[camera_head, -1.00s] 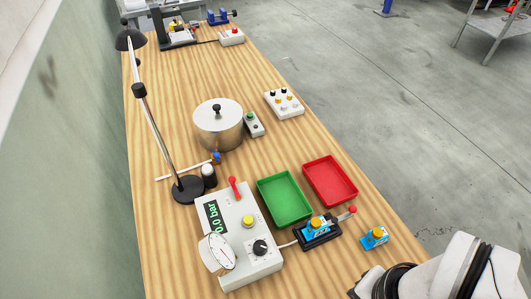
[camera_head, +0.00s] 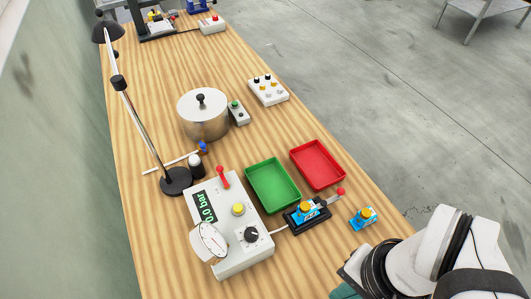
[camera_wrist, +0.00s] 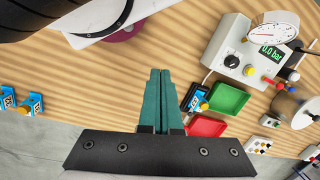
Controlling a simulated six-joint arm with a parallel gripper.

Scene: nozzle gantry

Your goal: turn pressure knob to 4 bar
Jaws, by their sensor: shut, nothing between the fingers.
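The pressure box (camera_head: 229,225) is a pale grey unit at the front left of the bench in the head view. Its black knob (camera_head: 251,234) is on the top face, near a yellow button (camera_head: 238,209). Its display (camera_head: 206,206) reads 0.0 bar, and a round dial gauge (camera_head: 208,240) stands at its front. In the wrist view the box shows at upper right, with the knob (camera_wrist: 232,61) and gauge (camera_wrist: 273,33). My gripper (camera_wrist: 160,72) has green fingers, shut and empty, apart from the box. In the head view the fingers are mostly cut off at the bottom edge.
A green tray (camera_head: 251,173) and a red tray (camera_head: 340,181) lie beyond the box. A black fixture (camera_head: 292,222) holding a blue part stands beside it, with another blue part (camera_head: 363,219) to the right. A lamp base (camera_head: 176,185) and metal pot (camera_head: 204,124) stand behind.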

